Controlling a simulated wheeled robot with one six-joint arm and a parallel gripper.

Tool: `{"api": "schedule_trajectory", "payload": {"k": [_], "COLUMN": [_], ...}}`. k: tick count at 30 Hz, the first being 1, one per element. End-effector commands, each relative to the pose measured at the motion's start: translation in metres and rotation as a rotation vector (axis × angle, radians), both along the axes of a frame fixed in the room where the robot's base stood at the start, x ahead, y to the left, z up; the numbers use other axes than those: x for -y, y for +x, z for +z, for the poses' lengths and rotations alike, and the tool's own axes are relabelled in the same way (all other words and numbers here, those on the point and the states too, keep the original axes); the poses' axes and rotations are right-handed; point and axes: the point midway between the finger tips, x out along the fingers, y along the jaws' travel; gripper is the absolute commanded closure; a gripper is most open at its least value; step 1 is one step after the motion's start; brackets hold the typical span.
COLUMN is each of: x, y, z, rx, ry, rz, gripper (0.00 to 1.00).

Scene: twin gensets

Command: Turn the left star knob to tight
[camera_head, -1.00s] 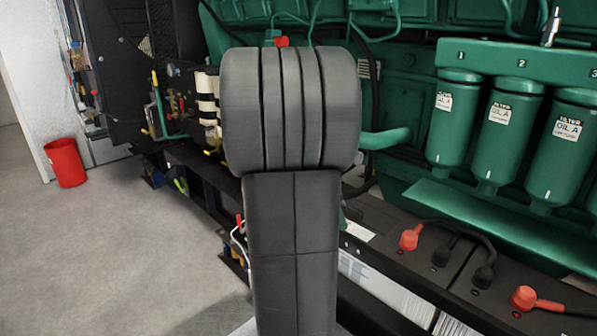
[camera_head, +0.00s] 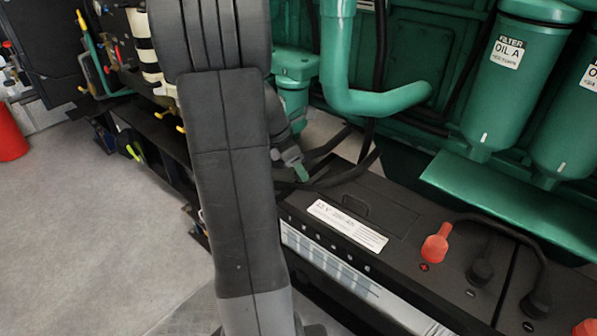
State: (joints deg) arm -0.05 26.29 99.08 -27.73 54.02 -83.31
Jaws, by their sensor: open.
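I cannot make out a star knob in the head view. My own dark grey arm stands in front of the left middle of the picture and hides what is behind it. A small grey-green part (camera_head: 294,163) shows just right of the arm, beside black cables. I cannot tell what it is.
A green genset with oil filters (camera_head: 505,75) and a bent green pipe (camera_head: 375,102) fills the right. Below is a black battery (camera_head: 395,220) with a red terminal cap (camera_head: 436,243). A red bin (camera_head: 10,135) stands far left. The grey floor (camera_head: 90,230) is clear.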

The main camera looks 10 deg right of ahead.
Motion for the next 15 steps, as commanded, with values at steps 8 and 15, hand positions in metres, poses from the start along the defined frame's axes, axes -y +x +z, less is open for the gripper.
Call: {"api": "schedule_trajectory", "payload": {"k": [8,15], "x": [0.0061,0.0059], "y": [0.001,0.001], "z": [-0.0149,-0.0146], "rx": [0.0,0.0], "ry": [0.0,0.0], "rz": [0.0,0.0], "gripper": [0.43,0.49]}}
